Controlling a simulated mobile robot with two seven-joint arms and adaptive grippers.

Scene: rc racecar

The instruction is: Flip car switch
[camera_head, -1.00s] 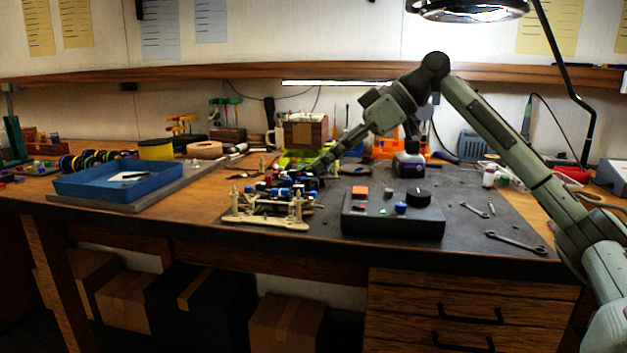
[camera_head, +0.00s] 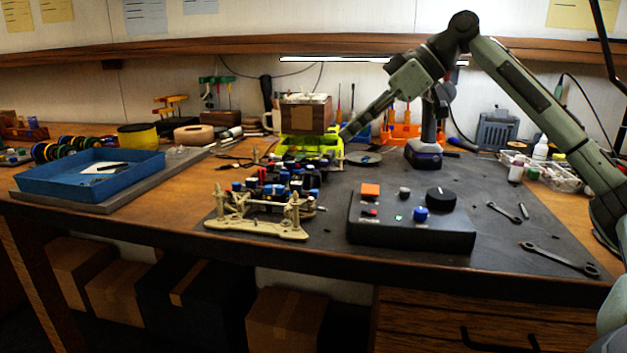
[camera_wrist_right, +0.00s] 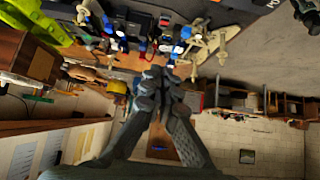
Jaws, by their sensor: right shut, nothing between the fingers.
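The RC car (camera_head: 297,180), a dark chassis with blue, red and white parts, sits on a beige stand (camera_head: 262,228) on the grey mat. Its switch is too small to pick out. My right gripper (camera_head: 345,135) is shut and empty, above and behind the car's right end, apart from it. In the right wrist view the closed fingertips (camera_wrist_right: 160,78) point toward the car's coloured parts (camera_wrist_right: 150,32), with the beige stand (camera_wrist_right: 205,45) beside them. My left gripper is out of view.
A black control box (camera_head: 410,235) with an orange button and knobs stands right of the car. A blue tray (camera_head: 90,187) lies left. Wrenches (camera_head: 560,260) lie on the right mat.

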